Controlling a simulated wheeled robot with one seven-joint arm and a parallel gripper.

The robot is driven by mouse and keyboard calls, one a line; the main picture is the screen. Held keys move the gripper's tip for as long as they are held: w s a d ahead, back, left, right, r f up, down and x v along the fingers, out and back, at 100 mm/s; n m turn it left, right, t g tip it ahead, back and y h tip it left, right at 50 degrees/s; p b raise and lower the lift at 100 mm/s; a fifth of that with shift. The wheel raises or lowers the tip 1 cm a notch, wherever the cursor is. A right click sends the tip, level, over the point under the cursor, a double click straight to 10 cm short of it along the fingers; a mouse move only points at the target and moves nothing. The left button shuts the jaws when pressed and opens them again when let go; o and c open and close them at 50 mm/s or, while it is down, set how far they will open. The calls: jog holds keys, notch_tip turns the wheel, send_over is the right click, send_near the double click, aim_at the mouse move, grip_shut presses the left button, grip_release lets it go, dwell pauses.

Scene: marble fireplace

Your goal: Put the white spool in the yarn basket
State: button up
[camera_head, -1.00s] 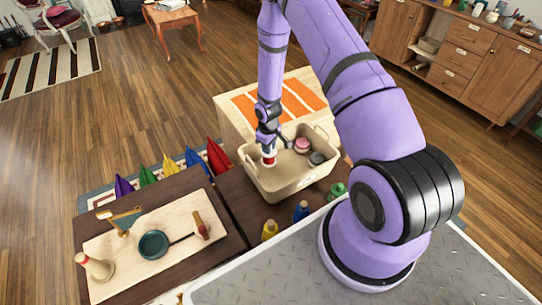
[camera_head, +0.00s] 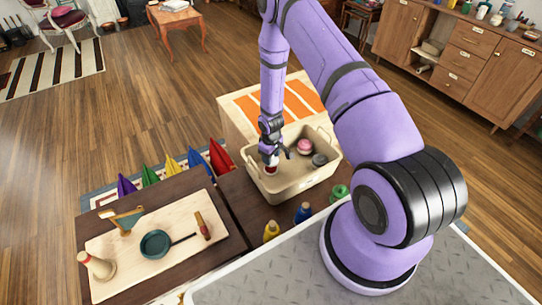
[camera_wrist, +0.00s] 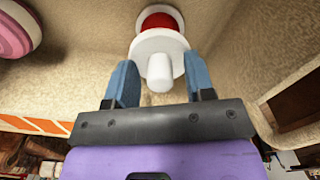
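The white spool (camera_head: 271,170) has white flanges and a red band around its middle. It is inside the beige yarn basket (camera_head: 299,187), near the left end. In the wrist view the white spool (camera_wrist: 160,42) stands with its white knob toward me, between my fingers. My gripper (camera_head: 269,160) reaches down into the basket from above. In the wrist view my gripper (camera_wrist: 160,78) is open, with a gap on each side of the knob. The spool's far end against the basket floor is partly hidden.
A pink yarn roll (camera_head: 304,147) and a dark grey roll (camera_head: 320,160) lie in the basket's right part. A blue bottle (camera_head: 303,213), a yellow bottle (camera_head: 271,232) and a green one (camera_head: 340,193) stand in front. A board (camera_head: 180,252) with a small pan lies at left.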

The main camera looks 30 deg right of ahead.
notch_tip(320, 180, up, 32)
jog(key=a+f+m+t, duration=0.1)
jog(key=s+a+r+m+t+h, duration=0.1)
jog(key=s+r, duration=0.2)
jog(key=r, duration=0.5)
jog(key=s+a+r+t, duration=0.1)
jog(key=s+r, duration=0.2)
jog(key=r, duration=0.4)
jog(key=s+a+r, duration=0.1)
jog(key=s+r, duration=0.4)
jog(key=s, duration=0.3)
jog(key=s+a+r+m+t, duration=0.1)
jog(key=s+a+r, duration=0.1)
jog(key=s+r, duration=0.3)
jog(key=s+a+r+m+t+y, duration=0.1)
jog(key=s+r, duration=0.4)
jog(key=s, duration=0.6)
jog(key=shift+a, duration=0.35)
